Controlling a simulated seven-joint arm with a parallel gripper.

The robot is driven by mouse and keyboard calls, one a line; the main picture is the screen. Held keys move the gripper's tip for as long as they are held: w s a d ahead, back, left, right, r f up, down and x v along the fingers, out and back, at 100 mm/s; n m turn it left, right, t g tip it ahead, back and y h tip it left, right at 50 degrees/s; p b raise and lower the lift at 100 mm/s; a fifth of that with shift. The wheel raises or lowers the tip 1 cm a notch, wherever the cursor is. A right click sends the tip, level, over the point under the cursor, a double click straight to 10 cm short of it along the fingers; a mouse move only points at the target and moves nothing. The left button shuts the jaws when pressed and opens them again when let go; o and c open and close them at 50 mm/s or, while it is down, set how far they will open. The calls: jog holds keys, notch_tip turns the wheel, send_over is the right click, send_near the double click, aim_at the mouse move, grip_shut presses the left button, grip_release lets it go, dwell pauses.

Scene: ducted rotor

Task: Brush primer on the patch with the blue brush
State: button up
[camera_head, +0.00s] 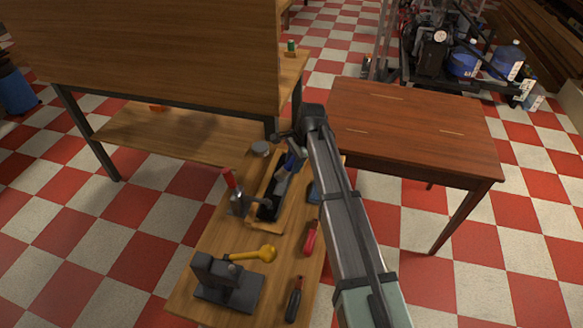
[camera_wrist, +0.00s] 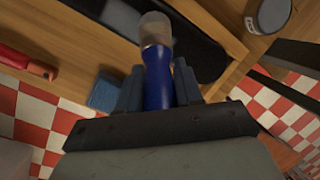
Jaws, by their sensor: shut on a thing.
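The blue brush (camera_wrist: 157,78) is between the two fingers of my gripper (camera_wrist: 158,88) in the wrist view. My gripper is shut on its blue handle, and its pale brown end points away from the wrist. In the head view the brush (camera_head: 287,168) shows beside my arm, above the bench. Beyond it is a long black piece (camera_wrist: 205,45) in a wooden holder, also in the head view (camera_head: 267,208). I cannot make out the patch. A round grey tin (camera_wrist: 268,14) is at upper right in the wrist view, and in the head view (camera_head: 260,148) behind the holder.
A blue block (camera_wrist: 104,93) lies beside the holder.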

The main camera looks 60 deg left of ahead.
jog(key=w+a, duration=0.2)
jog(key=a, duration=0.1)
jog(key=shift+w, duration=0.4)
notch_tip(320, 180, up, 8)
jog(key=shift+d, duration=0.15)
dwell(0.4)
